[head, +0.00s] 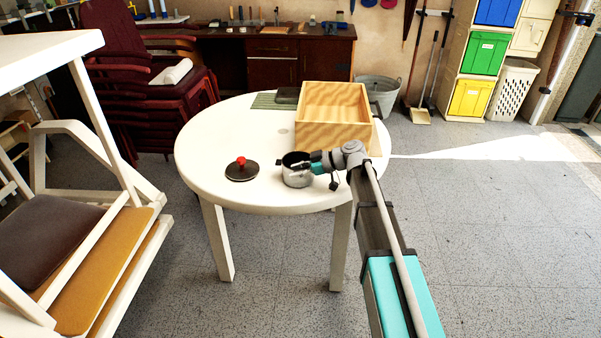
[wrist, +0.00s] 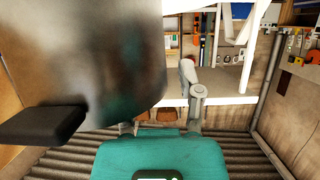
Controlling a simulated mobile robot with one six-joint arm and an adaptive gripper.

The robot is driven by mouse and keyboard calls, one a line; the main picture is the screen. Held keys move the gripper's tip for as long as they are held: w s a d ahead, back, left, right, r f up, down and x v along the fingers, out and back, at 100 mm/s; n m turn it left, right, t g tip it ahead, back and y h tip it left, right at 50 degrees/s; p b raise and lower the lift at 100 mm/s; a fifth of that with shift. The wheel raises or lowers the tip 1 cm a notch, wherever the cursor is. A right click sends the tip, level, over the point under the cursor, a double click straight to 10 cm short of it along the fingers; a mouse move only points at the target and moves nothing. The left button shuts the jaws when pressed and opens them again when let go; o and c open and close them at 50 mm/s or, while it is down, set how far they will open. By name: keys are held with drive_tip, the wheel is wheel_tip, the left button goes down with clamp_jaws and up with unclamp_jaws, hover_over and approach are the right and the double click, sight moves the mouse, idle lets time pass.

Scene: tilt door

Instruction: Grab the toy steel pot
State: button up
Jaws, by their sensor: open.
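The toy steel pot (head: 296,180) stands upright and uncovered on the white round table (head: 215,150), near its front edge. My gripper (head: 314,164) is at the pot's right side, close to the rim. In the wrist view the pot's shiny wall (wrist: 95,50) fills the upper left, with a black handle (wrist: 42,126) below it. One gripper finger shows to the right of the pot; the other is mostly hidden behind it. The gripper is open; I cannot tell whether a finger touches the pot.
A dark lid with a red knob (head: 242,170) lies left of the pot. An open wooden box (head: 333,130) stands behind my gripper, and a dark item on a green mat (head: 268,101) lies at the back. White furniture (head: 130,240) stands left of the table. The table's left part is clear.

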drive_tip(key=shift+c, duration=0.2)
clamp_jaws()
drive_tip(key=shift+r, duration=0.15)
wheel_tip(320, 180, up, 2)
drive_tip(key=p, duration=0.2)
drive_tip(key=shift+r+p, duration=0.25)
drive_tip(key=shift+p, duration=0.15)
drive_tip(key=w+a+r+p, duration=0.9)
drive_tip(key=a+r+p, duration=0.1)
drive_tip(key=shift+w+a, duration=0.15)
drive_tip(key=shift+w, duration=0.1)
